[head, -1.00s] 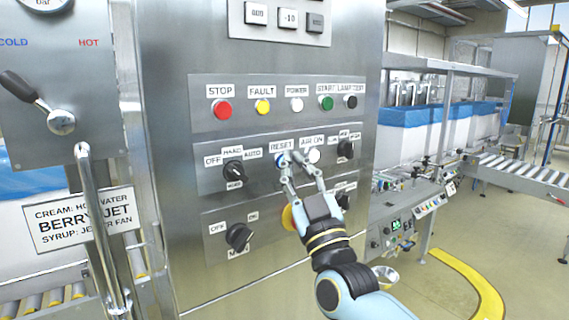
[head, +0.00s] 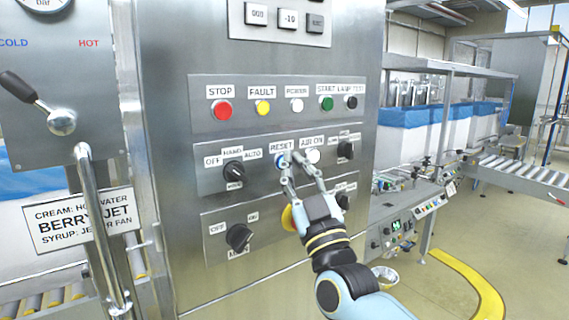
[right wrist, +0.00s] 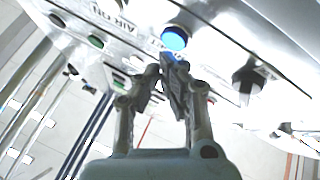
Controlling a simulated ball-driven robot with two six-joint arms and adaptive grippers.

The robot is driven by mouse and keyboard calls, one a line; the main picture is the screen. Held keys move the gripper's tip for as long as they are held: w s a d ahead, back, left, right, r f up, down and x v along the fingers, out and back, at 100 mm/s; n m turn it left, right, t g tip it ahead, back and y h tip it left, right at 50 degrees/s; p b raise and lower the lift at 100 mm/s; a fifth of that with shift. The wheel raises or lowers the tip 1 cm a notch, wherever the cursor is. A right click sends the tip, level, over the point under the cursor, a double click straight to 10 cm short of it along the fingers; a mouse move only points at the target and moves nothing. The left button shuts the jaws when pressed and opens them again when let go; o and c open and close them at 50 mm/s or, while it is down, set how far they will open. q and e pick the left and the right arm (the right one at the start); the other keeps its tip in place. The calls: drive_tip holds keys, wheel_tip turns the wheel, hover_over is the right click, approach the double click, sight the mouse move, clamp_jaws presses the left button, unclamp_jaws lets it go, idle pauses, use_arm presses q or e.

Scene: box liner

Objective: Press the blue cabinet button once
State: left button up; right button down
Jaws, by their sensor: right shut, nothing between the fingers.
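The blue button (head: 280,160) sits under the RESET label on the middle panel of the steel cabinet. My left gripper is not in view.
A white AIR ON button (head: 314,156) is just right of the fingertips. A black selector knob (head: 234,169) is to the left. Red STOP (head: 223,111), yellow, white, green and black buttons line the panel above. A yellow part (head: 288,217) shows behind the hand.

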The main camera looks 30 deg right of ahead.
drive_tip(key=shift+w, duration=0.15)
drive_tip(key=shift+w, duration=0.3)
drive_tip(key=shift+w, duration=0.35)
idle(0.6)
idle(0.4)
drive_tip(key=shift+s+p, duration=0.45)
drive_tip(key=shift+s, duration=0.35)
drive_tip(key=s+p, duration=0.2)
drive_tip(key=s, duration=0.3)
drive_tip(key=shift+d, duration=0.2)
